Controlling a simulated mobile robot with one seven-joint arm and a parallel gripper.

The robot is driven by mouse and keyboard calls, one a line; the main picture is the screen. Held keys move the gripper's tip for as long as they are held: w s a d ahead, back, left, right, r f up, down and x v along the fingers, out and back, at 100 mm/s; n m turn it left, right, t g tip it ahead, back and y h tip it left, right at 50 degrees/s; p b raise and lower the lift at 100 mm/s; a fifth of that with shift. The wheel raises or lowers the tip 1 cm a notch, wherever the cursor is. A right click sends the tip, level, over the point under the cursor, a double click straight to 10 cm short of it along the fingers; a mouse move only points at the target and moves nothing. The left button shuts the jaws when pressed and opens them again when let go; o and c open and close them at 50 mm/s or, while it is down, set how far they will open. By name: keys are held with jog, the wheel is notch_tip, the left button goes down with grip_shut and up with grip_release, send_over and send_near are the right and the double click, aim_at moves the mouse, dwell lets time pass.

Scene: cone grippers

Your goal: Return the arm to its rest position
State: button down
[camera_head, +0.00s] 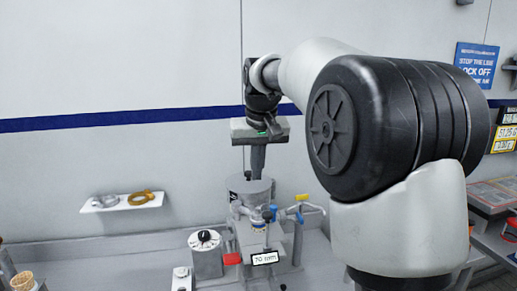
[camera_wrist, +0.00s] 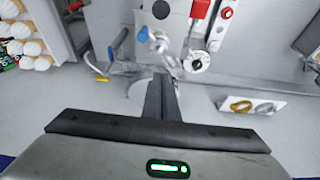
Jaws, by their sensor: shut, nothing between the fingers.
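My gripper (camera_head: 258,168) hangs from my raised arm, fingers pointing down, above the grey cylinder-topped apparatus (camera_head: 250,192). From the head view I cannot tell how much gap there is between fingertips and cylinder. In the wrist view my gripper (camera_wrist: 163,80) shows its two dark fingers pressed together with nothing between them. A green light glows on the gripper body. My large arm links fill the right half of the head view and hide part of the wall and bench.
A wall shelf (camera_head: 105,206) carries rings. A blue sign (camera_head: 477,63) hangs right. The upper left wall area is clear.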

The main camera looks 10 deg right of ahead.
jog(key=v, duration=0.7)
jog(key=s+f+t, duration=0.1)
jog(key=s+f, duration=0.1)
jog(key=s, duration=1.2)
jog(key=s+f, duration=1.1)
jog(key=s, duration=0.4)
jog(key=shift+a+f+n+t, duration=0.25)
jog(key=shift+f+n+t, duration=0.05)
jog(key=shift+f+t, duration=0.1)
